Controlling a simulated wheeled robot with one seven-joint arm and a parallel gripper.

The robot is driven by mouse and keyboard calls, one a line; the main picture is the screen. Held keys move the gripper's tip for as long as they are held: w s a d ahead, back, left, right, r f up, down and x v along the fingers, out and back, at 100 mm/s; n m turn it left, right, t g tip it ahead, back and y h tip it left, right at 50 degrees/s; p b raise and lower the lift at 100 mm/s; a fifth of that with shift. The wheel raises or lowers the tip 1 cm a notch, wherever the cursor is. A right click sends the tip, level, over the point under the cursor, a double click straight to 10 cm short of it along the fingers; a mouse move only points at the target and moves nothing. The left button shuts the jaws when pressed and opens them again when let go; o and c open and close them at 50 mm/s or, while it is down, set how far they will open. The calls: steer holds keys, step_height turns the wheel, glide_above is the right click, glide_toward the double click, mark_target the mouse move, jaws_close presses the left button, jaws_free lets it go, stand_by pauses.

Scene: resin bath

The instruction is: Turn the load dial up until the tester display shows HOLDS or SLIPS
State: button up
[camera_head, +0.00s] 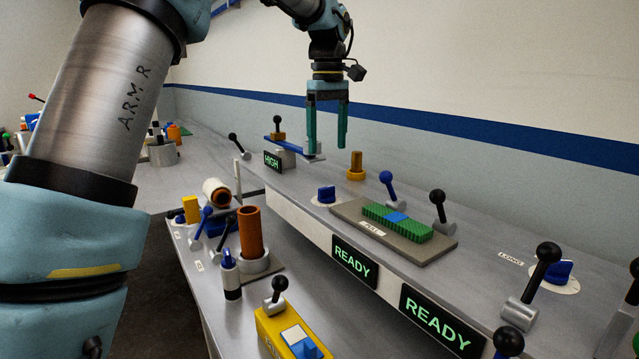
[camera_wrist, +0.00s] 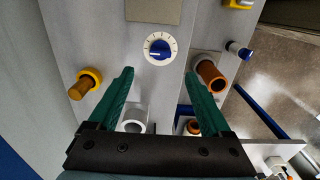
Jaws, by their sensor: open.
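A blue dial knob on a white round scale (camera_head: 326,195) sits on the raised bench, left of the pull plate (camera_head: 440,255). What appears to be the same dial shows in the wrist view (camera_wrist: 159,49), ahead of my fingertips. A second blue dial (camera_head: 558,271) stands at the right near the LONG label; I cannot read which is the load dial. Two displays on the bench front read READY, one in the middle (camera_head: 355,262) and one further right (camera_head: 440,319). My gripper (camera_head: 327,150) is open and empty above the bench, apart from the dial; its spread fingers also show in the wrist view (camera_wrist: 159,80).
A brass-coloured peg (camera_head: 356,166) stands behind the dial. Black and blue levers (camera_head: 388,188) rise beside the pull plate. A HIGH display (camera_head: 272,161) is at the left. An orange cylinder (camera_head: 250,232) and yellow box (camera_head: 290,335) stand on the lower bench.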

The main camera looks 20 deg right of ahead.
mark_target(327, 187)
step_height(327, 187, down, 10)
steer(key=shift+f+p, duration=0.15)
steer(key=shift+p, duration=0.7)
jaws_close()
